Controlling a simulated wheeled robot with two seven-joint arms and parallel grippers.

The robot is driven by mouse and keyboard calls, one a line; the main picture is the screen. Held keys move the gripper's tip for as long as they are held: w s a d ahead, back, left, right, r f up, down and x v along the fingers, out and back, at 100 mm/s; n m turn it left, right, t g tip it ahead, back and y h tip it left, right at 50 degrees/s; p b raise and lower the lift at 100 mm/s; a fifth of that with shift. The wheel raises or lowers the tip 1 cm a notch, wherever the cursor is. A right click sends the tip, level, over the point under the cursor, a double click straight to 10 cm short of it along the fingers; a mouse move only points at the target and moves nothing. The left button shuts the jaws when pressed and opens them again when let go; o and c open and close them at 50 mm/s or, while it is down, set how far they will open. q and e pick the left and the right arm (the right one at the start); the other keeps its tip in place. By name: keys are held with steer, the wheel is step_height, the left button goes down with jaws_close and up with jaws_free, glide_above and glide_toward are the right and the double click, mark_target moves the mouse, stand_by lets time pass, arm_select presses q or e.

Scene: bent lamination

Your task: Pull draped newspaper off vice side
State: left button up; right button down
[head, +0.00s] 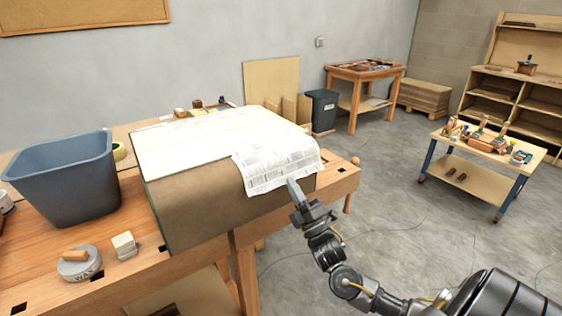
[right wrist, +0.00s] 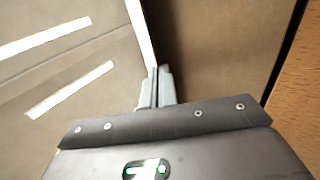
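The newspaper (head: 268,165) is a printed white sheet. It lies over the right end of the pale top of a large brown-sided block and hangs down its front face. My right gripper (head: 294,192) reaches up from the lower right to the sheet's hanging lower edge. In the right wrist view its two fingers (right wrist: 155,88) are close together, and a thin white strip of the sheet (right wrist: 142,32) runs down between their tips. The fingers look shut on this edge. The vice is mostly hidden behind the block. My left gripper is not in view.
The brown-sided block (head: 205,205) stands on the wooden workbench (head: 225,288). A blue-grey bin (head: 68,185), a round tin (head: 78,264) and a small pale block (head: 124,245) are at the left. A round wooden knob (head: 355,161) is at the bench's right end.

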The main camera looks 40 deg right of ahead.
steer(key=shift+s+r, duration=0.15)
steer(key=shift+r, duration=0.15)
steer(key=shift+s+r+p, duration=0.3)
steer(key=shift+r+p, duration=0.2)
steer(key=shift+p, duration=0.35)
steer(key=s+r+p, duration=0.1)
steer(key=r+p, duration=0.1)
steer(key=s+r+p, duration=0.1)
steer(key=s+p, duration=0.1)
steer(key=shift+r, duration=0.35)
